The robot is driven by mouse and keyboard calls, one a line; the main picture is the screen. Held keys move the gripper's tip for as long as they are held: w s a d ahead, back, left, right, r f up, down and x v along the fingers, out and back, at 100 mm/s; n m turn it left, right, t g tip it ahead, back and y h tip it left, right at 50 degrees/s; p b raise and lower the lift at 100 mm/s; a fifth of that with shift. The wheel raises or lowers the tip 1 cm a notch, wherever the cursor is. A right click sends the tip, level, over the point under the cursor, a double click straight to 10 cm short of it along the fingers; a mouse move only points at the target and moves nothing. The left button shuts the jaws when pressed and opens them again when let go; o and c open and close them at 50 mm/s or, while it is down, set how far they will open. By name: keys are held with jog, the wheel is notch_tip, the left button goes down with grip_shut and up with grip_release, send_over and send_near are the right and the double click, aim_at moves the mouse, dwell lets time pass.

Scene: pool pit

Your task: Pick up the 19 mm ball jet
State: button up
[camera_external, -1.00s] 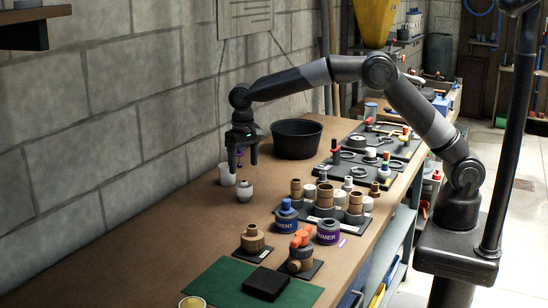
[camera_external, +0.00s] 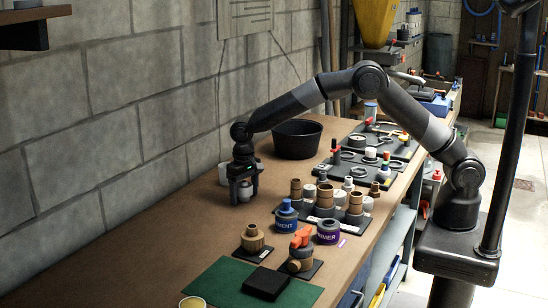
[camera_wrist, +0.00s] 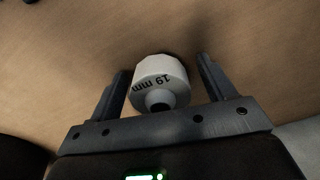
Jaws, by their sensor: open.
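The 19 mm ball jet (camera_wrist: 158,76) is a small pale grey-white fitting marked "19 mm", with a dark round opening. In the wrist view it lies between the two fingers of my gripper (camera_wrist: 162,85), with a gap on each side. In the external view my gripper (camera_external: 244,198) points down around the ball jet (camera_external: 245,187), low over the wooden bench. The gripper is open, and its fingers partly hide the jet.
A black bowl (camera_external: 297,139) is behind to the right. Fittings on a dark tray (camera_external: 322,224) and a blue-capped container (camera_external: 286,219) stand to the right. The bench (camera_external: 175,245) in front-left is clear.

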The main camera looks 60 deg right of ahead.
jog(key=c, duration=1.1)
jog(key=shift+o, duration=0.2)
jog(key=shift+r, duration=0.1)
